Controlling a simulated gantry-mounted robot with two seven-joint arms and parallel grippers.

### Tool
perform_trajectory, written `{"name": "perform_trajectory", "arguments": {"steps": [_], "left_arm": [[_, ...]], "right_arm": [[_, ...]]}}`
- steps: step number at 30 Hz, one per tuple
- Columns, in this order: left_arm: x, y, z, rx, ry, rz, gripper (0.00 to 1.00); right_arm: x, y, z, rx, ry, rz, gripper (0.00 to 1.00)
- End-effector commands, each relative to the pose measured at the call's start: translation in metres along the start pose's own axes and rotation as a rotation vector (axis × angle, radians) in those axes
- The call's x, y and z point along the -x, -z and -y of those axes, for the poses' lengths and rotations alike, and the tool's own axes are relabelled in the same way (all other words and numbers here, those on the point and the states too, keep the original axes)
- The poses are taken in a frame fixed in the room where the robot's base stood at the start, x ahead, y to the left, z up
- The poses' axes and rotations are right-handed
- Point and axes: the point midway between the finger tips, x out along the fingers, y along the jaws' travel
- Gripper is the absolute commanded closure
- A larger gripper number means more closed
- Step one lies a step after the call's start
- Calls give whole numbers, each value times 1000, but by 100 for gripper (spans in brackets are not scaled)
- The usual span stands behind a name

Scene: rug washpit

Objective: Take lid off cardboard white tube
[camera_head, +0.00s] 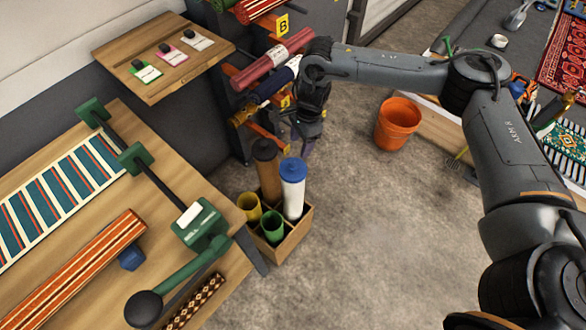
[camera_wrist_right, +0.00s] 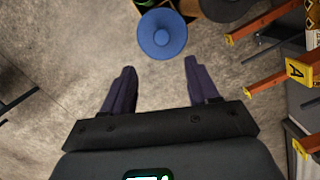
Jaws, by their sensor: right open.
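A white tube (camera_head: 293,196) with a blue lid (camera_head: 293,169) stands upright in a divided wooden crate (camera_head: 292,236). In the right wrist view the blue lid (camera_wrist_right: 162,33) is seen from above, beyond the fingertips and roughly midway between them. My right gripper (camera_head: 306,145) is open and empty, above and just beyond the tube in the head view; its fingers (camera_wrist_right: 158,72) do not touch the lid. My left gripper is not in view.
A brown tube (camera_head: 267,170), a yellow tube (camera_head: 249,207) and a green tube (camera_head: 271,226) share the crate. A rack with rolled rugs (camera_head: 270,62) and orange arms stands behind. An orange bucket (camera_head: 398,124) is on the floor; the floor right of the crate is clear.

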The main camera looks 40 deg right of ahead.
Motion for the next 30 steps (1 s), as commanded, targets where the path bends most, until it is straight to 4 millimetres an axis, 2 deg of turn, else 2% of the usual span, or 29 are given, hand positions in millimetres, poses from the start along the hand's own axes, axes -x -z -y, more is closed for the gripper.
{"name": "perform_trajectory", "arguments": {"steps": [9,17,27,30], "left_arm": [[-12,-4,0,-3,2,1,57],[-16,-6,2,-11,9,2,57],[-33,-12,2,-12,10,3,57],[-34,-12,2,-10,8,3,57]], "right_arm": [[-41,0,1,0,1,-1,41],[-56,-1,2,0,3,0,41],[-96,-5,4,0,1,-1,41],[-103,-5,4,0,1,-1,41]]}}
